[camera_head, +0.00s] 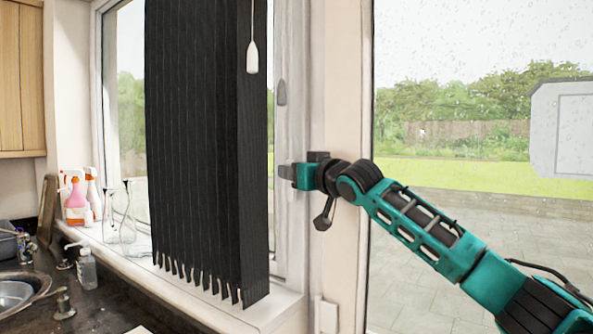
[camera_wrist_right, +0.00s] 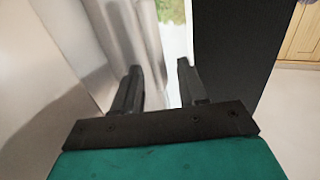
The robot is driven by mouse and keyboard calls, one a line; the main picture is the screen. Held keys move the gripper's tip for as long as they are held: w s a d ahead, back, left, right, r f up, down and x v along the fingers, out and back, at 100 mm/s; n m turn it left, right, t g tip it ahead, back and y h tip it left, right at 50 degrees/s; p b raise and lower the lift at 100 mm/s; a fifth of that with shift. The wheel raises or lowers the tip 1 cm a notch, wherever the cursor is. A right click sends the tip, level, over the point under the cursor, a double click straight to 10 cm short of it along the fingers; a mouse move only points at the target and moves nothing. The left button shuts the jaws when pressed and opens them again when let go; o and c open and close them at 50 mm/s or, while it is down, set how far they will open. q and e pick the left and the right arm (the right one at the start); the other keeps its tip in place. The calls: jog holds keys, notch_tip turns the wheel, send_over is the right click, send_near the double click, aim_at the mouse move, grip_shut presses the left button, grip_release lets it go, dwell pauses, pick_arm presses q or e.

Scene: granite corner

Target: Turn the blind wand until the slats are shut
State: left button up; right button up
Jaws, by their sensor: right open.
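The blind (camera_head: 205,140) is a set of long black vertical slats hanging in front of the left window; some slats stand edge-on and close together. A white wand (camera_head: 252,55) with a thick lower end hangs in front of its right side. My right gripper (camera_head: 284,171) is below and to the right of the wand, beside the blind's right edge, pointing left. In the right wrist view its two fingers (camera_wrist_right: 158,75) are apart with nothing between them, and the dark blind (camera_wrist_right: 232,50) stands to their right. The wand does not show there. My left gripper is not in view.
Spray bottles (camera_head: 76,198) and clear glassware (camera_head: 120,215) stand on the sill to the left. A soap bottle (camera_head: 87,270) stands by the sink (camera_head: 18,293). The window frame (camera_head: 340,90) rises close behind my right gripper.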

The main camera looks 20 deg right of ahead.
jog(key=shift+c, duration=0.6)
grip_shut()
